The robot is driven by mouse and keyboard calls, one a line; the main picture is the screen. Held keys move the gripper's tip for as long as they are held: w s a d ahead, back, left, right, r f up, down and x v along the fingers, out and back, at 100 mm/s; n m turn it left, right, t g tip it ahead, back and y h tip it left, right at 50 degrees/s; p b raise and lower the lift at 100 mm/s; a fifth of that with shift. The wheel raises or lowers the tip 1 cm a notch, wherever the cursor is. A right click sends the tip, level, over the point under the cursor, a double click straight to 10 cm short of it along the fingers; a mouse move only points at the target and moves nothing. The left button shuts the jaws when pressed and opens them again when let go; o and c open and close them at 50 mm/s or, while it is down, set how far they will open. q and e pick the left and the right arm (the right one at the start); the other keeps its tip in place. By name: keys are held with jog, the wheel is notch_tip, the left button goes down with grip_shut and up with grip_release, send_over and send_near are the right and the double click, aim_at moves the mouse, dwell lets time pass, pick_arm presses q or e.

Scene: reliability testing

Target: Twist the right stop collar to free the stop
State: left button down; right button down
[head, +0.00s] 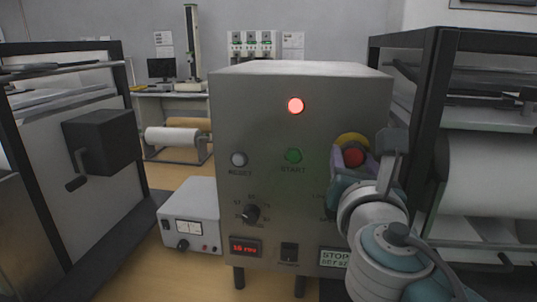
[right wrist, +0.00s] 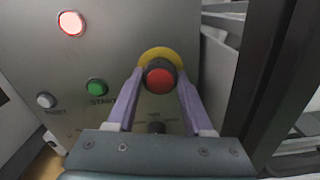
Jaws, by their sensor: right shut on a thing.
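The red stop button (head: 354,157) sits on the right side of the grey control box's front (head: 248,115), against a yellow backing disc (head: 351,139). It also shows in the right wrist view (right wrist: 160,77), with a dark collar (right wrist: 177,82) around the red cap and the yellow disc (right wrist: 158,54) behind. My right gripper (head: 356,160) is at the stop, its two pale purple fingers on either side of the collar and shut on it. In the right wrist view the fingers (right wrist: 160,84) flank the collar left and right. My left gripper is not in view.
On the box are a lit red lamp (head: 295,105), a green START button (head: 293,156), a RESET button (head: 238,159), a rotary knob (head: 250,213) and a red display (head: 246,247). A dark-framed machine (head: 432,110) stands close on the right. A white meter box (head: 190,217) is at lower left.

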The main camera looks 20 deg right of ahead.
jog(key=shift+m, duration=0.3)
jog(key=m+b, duration=0.2)
jog(key=m, duration=0.1)
jog(key=shift+f+m, duration=0.1)
jog(key=shift+m, duration=0.2)
jog(key=m+b, duration=0.2)
jog(key=m, duration=0.1)
jog(key=shift+m, duration=0.6)
